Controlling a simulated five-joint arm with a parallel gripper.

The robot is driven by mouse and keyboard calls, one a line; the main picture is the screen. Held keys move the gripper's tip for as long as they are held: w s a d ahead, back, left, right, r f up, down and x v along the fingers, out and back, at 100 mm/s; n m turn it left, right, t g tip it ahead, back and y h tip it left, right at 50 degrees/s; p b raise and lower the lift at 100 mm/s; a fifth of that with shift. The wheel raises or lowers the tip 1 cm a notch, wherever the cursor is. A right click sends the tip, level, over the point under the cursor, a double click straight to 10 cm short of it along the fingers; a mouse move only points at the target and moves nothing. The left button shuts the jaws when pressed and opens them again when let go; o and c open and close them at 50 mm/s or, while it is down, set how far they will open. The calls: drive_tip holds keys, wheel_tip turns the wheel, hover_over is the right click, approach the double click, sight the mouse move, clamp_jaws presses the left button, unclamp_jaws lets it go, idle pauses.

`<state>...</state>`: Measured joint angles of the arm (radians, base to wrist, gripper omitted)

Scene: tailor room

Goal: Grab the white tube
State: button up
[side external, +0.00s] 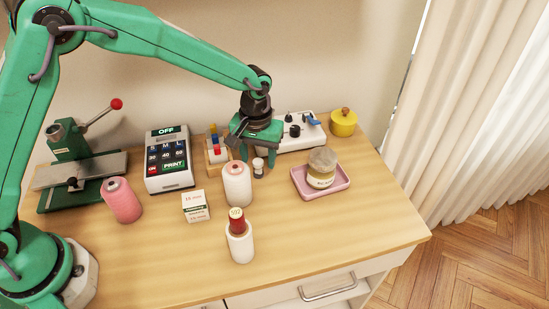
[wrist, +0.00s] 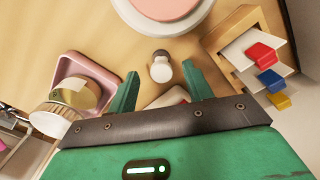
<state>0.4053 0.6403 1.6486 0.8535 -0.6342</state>
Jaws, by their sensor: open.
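A small tube (side external: 258,166) with a white top and a dark band stands upright on the table, just below my gripper in the side view. In the wrist view this tube (wrist: 160,70) lies between the two green fingertips, with space on both sides and no visible contact. My gripper (side external: 248,151) is open and empty, pointing down. It also shows in the wrist view (wrist: 160,67). A white spool (side external: 241,247) with a red top stands nearer the front edge.
A pink tray (side external: 340,184) with a jar (side external: 321,167) is to the right. A wooden holder (side external: 216,166) with coloured blocks is left of the tube. A white machine (side external: 298,132) stands behind. The right front table is clear.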

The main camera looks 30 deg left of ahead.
sight(258, 161)
drive_tip(key=shift+a+f, duration=0.1)
drive_tip(key=shift+f, duration=1.6)
drive_tip(key=c, duration=1.1)
drive_tip(key=shift+r, duration=0.1)
drive_tip(key=shift+r, duration=4.95)
